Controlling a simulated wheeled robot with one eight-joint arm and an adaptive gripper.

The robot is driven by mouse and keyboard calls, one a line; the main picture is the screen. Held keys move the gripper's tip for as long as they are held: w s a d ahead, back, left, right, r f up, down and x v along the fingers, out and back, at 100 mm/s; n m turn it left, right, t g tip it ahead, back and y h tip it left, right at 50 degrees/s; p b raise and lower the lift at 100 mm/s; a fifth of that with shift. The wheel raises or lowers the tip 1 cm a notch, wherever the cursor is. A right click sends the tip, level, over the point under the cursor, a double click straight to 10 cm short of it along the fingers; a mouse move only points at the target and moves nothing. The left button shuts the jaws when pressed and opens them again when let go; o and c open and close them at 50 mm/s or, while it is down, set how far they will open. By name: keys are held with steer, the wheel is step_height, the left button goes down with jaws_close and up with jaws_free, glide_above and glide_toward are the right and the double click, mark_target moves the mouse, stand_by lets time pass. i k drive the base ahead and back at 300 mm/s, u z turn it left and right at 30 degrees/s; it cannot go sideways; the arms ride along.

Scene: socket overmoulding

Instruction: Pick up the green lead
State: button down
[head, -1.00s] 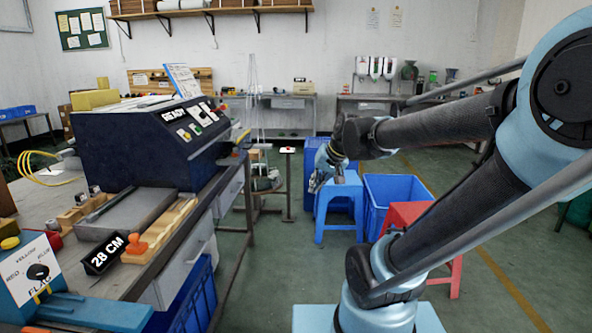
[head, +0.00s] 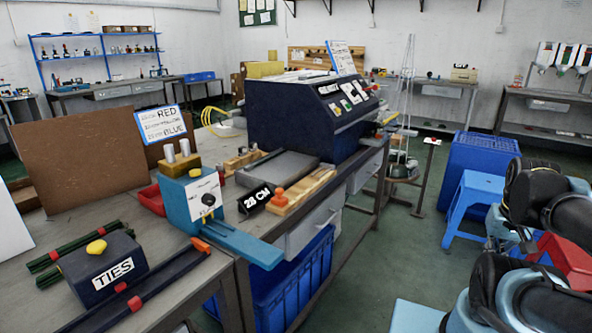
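I cannot make out with certainty a green lead. Long dark green strips (head: 72,246) lie on the bench at the left, behind and beside the dark TIES box (head: 103,270); whether they are leads is unclear. My gripper (head: 524,242) shows only in part at the right, below the dark arm link. It is well away from the bench, over the floor near the blue stool. Its fingers are too small and hidden to read.
A blue dial box (head: 195,205) with a long blue arm, a 28 CM sign (head: 255,196) and a large dark blue machine (head: 305,120) stand on the bench.

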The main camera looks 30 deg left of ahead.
mark_target(250, 168)
steer(key=u, duration=1.15)
steer(key=k, duration=1.3)
steer(key=z, duration=0.3)
steer(key=i, duration=2.15)
steer(key=u, duration=0.7)
